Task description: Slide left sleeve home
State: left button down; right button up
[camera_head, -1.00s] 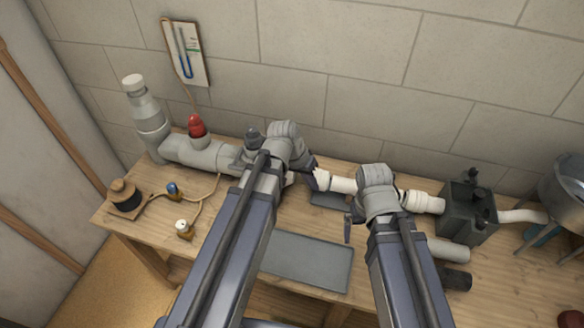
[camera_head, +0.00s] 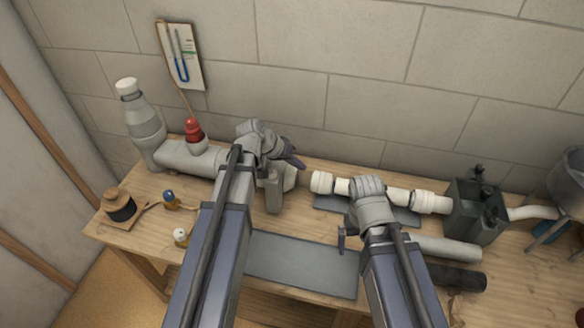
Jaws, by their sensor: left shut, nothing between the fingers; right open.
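A white ribbed sleeve (camera_head: 321,183) sits at the left end of the white pipe piece (camera_head: 398,194) at the back of the bench. A second white sleeve (camera_head: 425,202) is at that pipe's right end, beside the dark grey box (camera_head: 474,212). My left gripper (camera_head: 294,161) is shut and empty, up and left of the left sleeve and apart from it. My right gripper (camera_head: 345,240) is open, below the white pipe, and its wrist hides the pipe's middle. The grey pipe's (camera_head: 190,157) right end is largely hidden behind my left arm.
A red-capped fitting (camera_head: 194,131) and a grey bottle-like upright (camera_head: 141,115) stand at left. A flat grey mat (camera_head: 300,262) lies in front. Loose grey (camera_head: 447,247) and black (camera_head: 455,277) tubes lie at right. A gauge board (camera_head: 181,55) hangs on the wall.

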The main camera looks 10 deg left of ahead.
aim_at(326, 176)
pick_arm(q)
jog(key=shift+b+x, duration=1.15)
jog(key=shift+x, duration=0.85)
pick_arm(e)
jog(key=shift+f, duration=1.6)
pick_arm(q)
jog(key=shift+d, duration=0.1)
jog(key=shift+d, duration=2.5)
